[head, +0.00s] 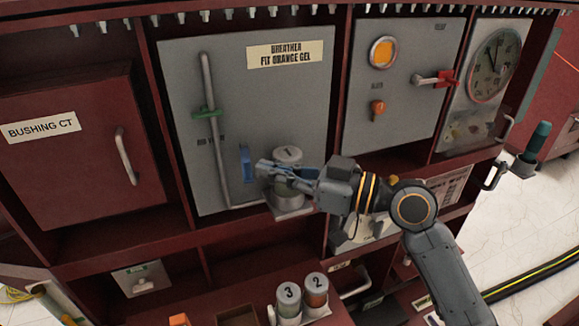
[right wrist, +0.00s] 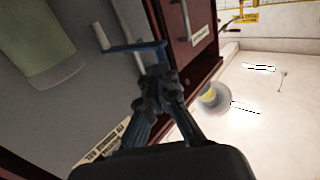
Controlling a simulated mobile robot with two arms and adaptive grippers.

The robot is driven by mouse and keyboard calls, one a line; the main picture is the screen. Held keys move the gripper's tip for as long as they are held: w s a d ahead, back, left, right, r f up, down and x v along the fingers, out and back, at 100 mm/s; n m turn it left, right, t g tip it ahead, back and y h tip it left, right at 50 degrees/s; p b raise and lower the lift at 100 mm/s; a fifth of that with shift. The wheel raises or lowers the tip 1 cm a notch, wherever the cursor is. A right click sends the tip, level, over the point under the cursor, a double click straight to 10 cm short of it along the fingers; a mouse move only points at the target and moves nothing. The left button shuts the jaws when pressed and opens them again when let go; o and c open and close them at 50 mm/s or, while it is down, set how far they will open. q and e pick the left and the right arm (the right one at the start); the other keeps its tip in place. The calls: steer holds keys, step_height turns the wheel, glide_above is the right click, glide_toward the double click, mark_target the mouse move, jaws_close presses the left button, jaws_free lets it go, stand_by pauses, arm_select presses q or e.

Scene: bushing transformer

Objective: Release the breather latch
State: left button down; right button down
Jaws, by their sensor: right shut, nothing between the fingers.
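The grey breather panel (head: 270,100) carries a label reading "BREATHER FIT ORANGE GEL". The blue latch (head: 245,163) is on the panel, just left of the canister marked 1 (head: 288,156). In the right wrist view the blue latch (right wrist: 133,48) appears as a bar with a pale knob at one end. My right gripper (head: 264,167) is shut and empty, reaching across the canister from the right, with its tips near the latch. In the right wrist view its fingertips (right wrist: 157,82) lie close to the bar; contact cannot be told. My left gripper is out of view.
A pipe with a green valve handle (head: 206,113) runs down the panel's left part. Canisters 3 (head: 289,298) and 2 (head: 316,290) stand on a lower shelf. A red-handled switch (head: 437,79) is on the panel to the right. A red BUSHING CT door (head: 75,150) is at left.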

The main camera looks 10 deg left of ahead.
steer(key=shift+s+a, duration=0.4)
steer(key=shift+a, duration=0.3)
steer(key=shift+f, duration=0.1)
